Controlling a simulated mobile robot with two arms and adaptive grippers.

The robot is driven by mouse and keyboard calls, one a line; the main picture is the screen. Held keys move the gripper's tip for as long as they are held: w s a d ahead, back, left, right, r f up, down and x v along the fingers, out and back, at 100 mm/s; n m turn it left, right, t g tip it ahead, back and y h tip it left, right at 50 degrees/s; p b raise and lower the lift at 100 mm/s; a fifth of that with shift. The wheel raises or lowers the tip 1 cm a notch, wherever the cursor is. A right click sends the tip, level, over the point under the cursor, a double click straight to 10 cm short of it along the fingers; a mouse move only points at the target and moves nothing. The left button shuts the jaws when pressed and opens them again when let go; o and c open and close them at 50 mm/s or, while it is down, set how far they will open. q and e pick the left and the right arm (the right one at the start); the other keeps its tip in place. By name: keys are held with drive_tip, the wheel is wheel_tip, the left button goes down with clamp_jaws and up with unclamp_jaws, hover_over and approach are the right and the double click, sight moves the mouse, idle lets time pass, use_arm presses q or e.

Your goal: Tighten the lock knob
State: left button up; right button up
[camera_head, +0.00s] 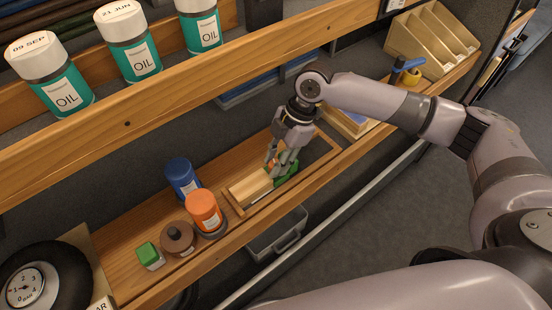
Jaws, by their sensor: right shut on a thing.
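My right gripper (281,162) points down into a shallow wooden tray on the shelf and is shut on a small orange part (271,160), mostly hidden by the fingers. A green piece (287,178) lies under and beside the fingertips. A thin metal rod (262,196) shows just left of it. I cannot clearly make out a lock knob; the orange part may be it. A pale wooden block (247,187) lies in the tray to the left of the fingers. My left gripper is not in view.
An upper wooden rail (200,83) runs behind, under several oil bottles.

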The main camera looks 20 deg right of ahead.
clamp_jaws()
drive_tip(key=shift+r+m+p, duration=0.15)
drive_tip(key=shift+m+p, duration=0.25)
drive_tip(key=shift+p, duration=0.45)
drive_tip(key=m+t+p, duration=0.2)
drive_tip(key=m+p, duration=0.2)
drive_tip(key=p, duration=0.2)
drive_tip(key=shift+s+r, duration=0.1)
drive_tip(key=shift+s, duration=0.05)
drive_tip(key=shift+m+t+p, duration=0.3)
drive_tip(key=shift+m+p, duration=0.6)
drive_tip(key=shift+p, duration=0.1)
drive_tip(key=shift+f+m+p, duration=0.25)
drive_tip(key=shift+m+p, duration=0.2)
drive_tip(key=shift+m, duration=0.05)
drive_tip(key=o, duration=0.9)
unclamp_jaws()
